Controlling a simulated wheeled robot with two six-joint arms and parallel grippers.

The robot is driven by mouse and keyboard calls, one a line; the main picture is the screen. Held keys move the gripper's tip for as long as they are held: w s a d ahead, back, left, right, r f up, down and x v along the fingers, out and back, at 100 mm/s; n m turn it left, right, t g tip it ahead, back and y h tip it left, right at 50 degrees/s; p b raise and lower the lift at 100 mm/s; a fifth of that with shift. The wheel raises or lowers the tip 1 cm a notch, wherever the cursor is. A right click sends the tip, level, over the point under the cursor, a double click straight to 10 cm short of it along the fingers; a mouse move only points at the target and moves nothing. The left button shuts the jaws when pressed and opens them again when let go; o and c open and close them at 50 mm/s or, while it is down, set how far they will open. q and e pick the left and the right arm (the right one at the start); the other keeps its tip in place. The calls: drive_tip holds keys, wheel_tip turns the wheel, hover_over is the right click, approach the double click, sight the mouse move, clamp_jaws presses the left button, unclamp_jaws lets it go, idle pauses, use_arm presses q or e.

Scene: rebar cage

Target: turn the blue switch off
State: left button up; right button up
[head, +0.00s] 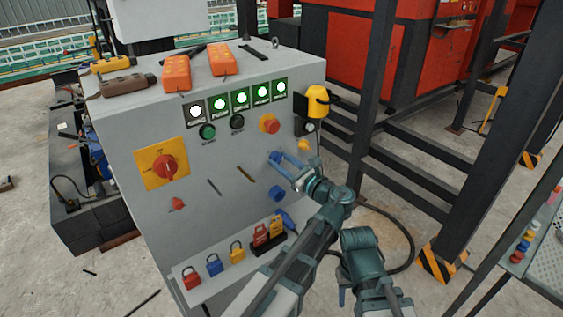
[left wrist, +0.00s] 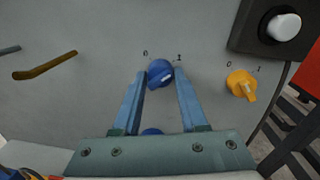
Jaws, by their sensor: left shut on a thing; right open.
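The blue switch (left wrist: 160,73) is a round knob on the grey cabinet panel, with 0 at its upper left and 1 at its upper right. In the left wrist view my left gripper (left wrist: 162,76) has one finger on each side of the knob and is shut on it. My right gripper is not visible; only part of my right arm shows.
A yellow switch (left wrist: 241,84) sits right of the blue one. A blue round fitting (head: 277,193) is below it. A red-on-yellow rotary handle (head: 164,164) is at left, and green lit indicators (head: 241,96) are above. A dark post (head: 373,100) stands at right.

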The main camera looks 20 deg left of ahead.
use_arm(q)
clamp_jaws()
drive_tip(key=shift+n, duration=0.3)
drive_tip(key=n, duration=0.2)
drive_tip(key=shift+r+n, duration=0.1)
drive_tip(key=shift+n, duration=0.3)
drive_tip(key=n+p, duration=0.1)
drive_tip(key=n, duration=0.3)
drive_tip(key=n+h, duration=0.1)
drive_tip(key=n, duration=0.4)
drive_tip(key=shift+n, duration=2.3)
